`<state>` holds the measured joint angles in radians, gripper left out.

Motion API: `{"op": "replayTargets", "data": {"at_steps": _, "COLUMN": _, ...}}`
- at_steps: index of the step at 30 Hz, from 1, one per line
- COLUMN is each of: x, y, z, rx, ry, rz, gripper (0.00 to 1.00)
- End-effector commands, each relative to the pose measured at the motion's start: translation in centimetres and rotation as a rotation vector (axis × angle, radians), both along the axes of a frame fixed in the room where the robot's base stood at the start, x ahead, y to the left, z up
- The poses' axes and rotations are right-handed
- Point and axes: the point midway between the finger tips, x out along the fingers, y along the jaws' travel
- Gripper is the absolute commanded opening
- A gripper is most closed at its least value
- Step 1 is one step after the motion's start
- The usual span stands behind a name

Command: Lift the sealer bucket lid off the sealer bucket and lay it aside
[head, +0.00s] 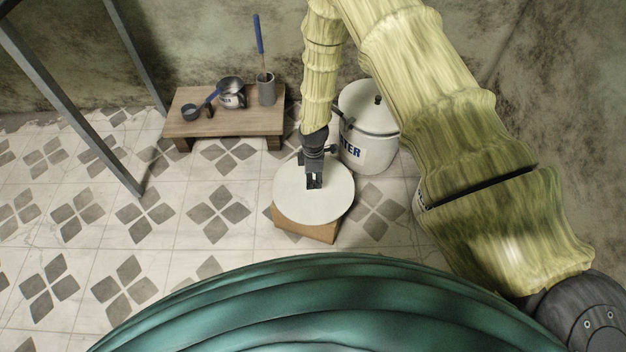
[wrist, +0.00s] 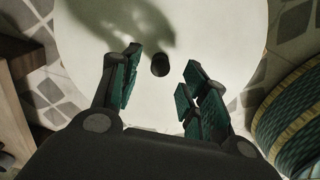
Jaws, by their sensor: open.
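A round white lid (head: 331,206) lies flat above a brown block (head: 305,228) on the tiled floor. The lid (wrist: 210,30) fills the middle of the wrist view, with a black knob (wrist: 160,65) near its centre. My gripper (head: 314,184) points down over this lid. Its fingers are apart with the knob between or just beyond their tips; I cannot tell if they touch the lid. A white bucket (head: 380,157) stands behind it, with its own lid (head: 360,98) and black knob on. Its label is partly hidden and ends in "TER". I see no label naming the sealer bucket.
Dark metal legs (head: 75,100) stand at the left. Tiled floor left of the lid is clear.

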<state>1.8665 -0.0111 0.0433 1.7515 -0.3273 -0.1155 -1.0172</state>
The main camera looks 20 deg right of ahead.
Motion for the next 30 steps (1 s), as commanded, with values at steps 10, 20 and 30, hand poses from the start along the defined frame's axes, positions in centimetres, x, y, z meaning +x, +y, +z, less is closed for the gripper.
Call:
{"op": "replayTargets", "data": {"at_steps": 10, "x": 0.1, "y": 0.0, "z": 5.4, "rx": 0.001, "ry": -0.001, "rz": 0.000, "gripper": 0.45}}
{"op": "replayTargets", "data": {"at_steps": 20, "x": 0.0, "y": 0.0, "z": 8.7, "rx": 0.000, "ry": 0.000, "rz": 0.000, "gripper": 0.45}}
{"op": "replayTargets", "data": {"at_steps": 30, "x": -0.1, "y": 0.0, "z": 9.2, "rx": 0.000, "ry": 0.001, "rz": 0.000, "gripper": 0.45}}
